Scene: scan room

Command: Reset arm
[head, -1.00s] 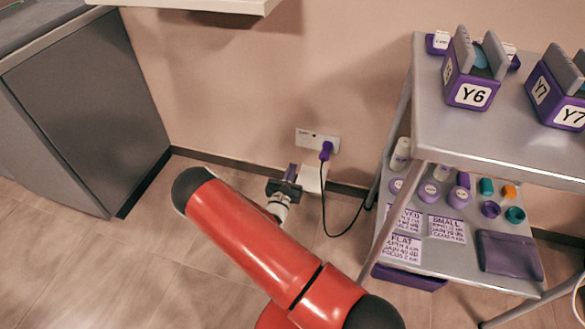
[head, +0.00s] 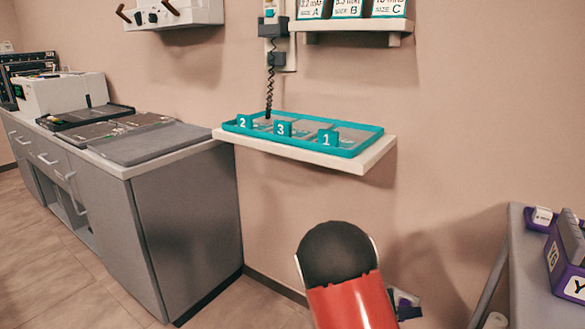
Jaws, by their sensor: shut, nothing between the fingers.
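In the head view my red arm (head: 352,301) with its dark rounded joint rises from the bottom edge, right of centre. My gripper (head: 406,303) appears only as a small dark and purple piece just right of the arm, low in the picture. It is shut and holds nothing. Its fingertips are mostly hidden, and it looks apart from the wall shelf and the trolley.
A white wall shelf (head: 375,160) bearing a teal tray (head: 365,149) numbered 2, 3 and 1 juts out above my arm. A grey cabinet (head: 190,230) stands left. A trolley (head: 530,270) with purple holders is at the right edge. Floor shows at lower left.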

